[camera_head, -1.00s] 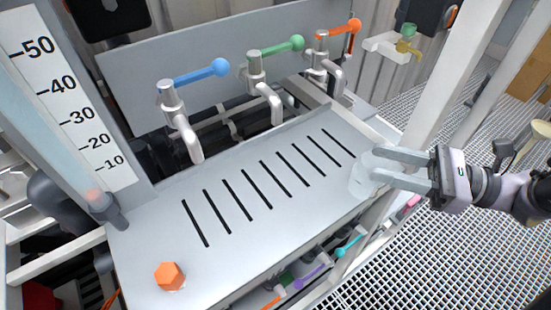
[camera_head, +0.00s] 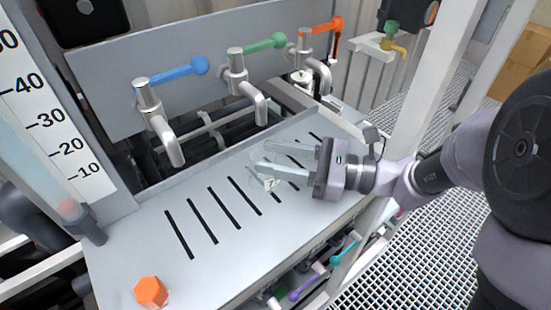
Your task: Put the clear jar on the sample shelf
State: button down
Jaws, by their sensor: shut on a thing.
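The clear jar (camera_head: 264,177) is a small, see-through vessel, hard to make out against the grey metal. My gripper (camera_head: 268,164) is shut on it, with the jar between the two pale fingers. The jar is over the middle of the slotted grey shelf (camera_head: 125,247). I cannot tell whether it touches the surface. The fingers hide part of the jar and some slots.
An orange hexagonal piece (camera_head: 151,292) sits at the front left. A white post (camera_head: 435,85) rises at the right.

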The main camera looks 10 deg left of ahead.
jog(key=shift+s+f, duration=0.1)
jog(key=c, duration=0.8)
grip_release()
